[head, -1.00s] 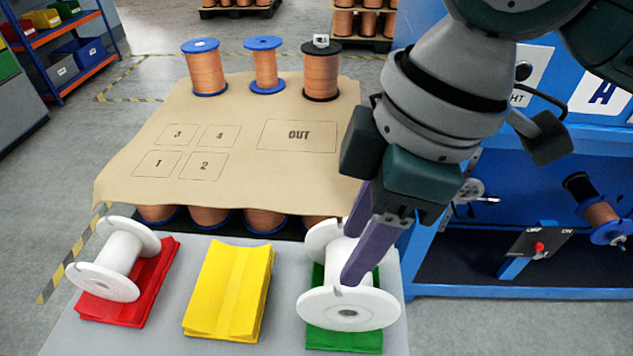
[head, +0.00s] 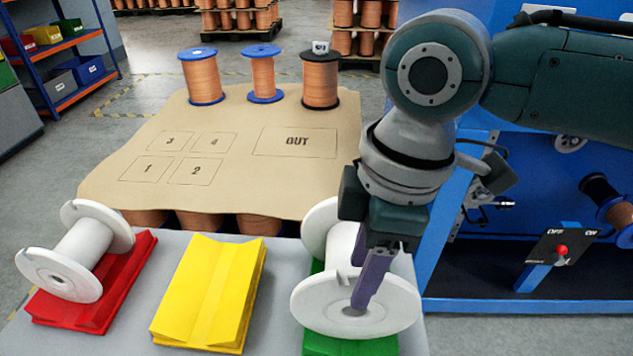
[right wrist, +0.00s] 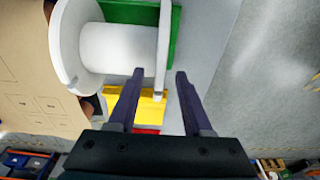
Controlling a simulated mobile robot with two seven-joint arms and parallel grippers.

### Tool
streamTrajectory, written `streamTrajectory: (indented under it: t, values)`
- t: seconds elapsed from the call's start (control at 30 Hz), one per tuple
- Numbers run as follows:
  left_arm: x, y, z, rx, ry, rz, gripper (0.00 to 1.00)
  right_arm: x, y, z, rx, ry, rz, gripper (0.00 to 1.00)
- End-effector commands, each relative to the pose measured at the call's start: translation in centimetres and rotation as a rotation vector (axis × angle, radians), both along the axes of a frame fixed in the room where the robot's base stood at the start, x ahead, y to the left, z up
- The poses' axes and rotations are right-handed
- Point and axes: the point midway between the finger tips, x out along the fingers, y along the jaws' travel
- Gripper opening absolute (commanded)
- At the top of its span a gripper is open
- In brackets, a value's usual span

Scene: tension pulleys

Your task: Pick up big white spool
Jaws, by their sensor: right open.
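A big white spool (head: 323,290) lies on its side on a green stand (head: 314,343) at the right of the grey table. My right gripper (head: 362,296) is at the spool's near flange, pointing down and partly covering it. In the right wrist view, my right gripper (right wrist: 160,76) is open. The edge of one flange of the white spool (right wrist: 163,45) lines up between its two fingertips. I cannot tell whether the fingers touch it. Another white spool (head: 85,243) lies on a red stand (head: 118,288) at the left. My left gripper is not in view.
An empty yellow stand (head: 210,290) stands between the red and green ones on the grey table (head: 277,290). Behind is a brown sheet (head: 230,180) with marked squares and several copper spools. A blue machine (head: 450,295) stands close at the right.

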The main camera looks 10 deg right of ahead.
Motion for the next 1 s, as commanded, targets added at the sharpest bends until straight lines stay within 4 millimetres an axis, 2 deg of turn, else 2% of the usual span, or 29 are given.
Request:
streamTrajectory:
  t: [0.03, 0.1, 0.37, 0.8, 1.0]
  values:
    - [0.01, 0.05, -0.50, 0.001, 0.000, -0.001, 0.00, -0.01, 0.02, -0.97, -0.001, 0.001, -0.002, 0.50]
    - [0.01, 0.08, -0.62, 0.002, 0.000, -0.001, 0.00, 0.00, 0.08, -1.46, -0.001, 0.001, -0.001, 0.50]
    - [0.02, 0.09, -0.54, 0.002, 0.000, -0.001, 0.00, 0.02, 0.11, -1.56, -0.001, -0.001, 0.000, 0.50]
    - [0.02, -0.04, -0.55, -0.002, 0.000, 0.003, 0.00, 0.03, 0.09, -1.53, -0.001, -0.001, 0.000, 0.01]
    - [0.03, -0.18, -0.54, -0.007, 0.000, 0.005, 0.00, 0.04, 0.10, -1.52, -0.001, -0.001, 0.000, 0.00]
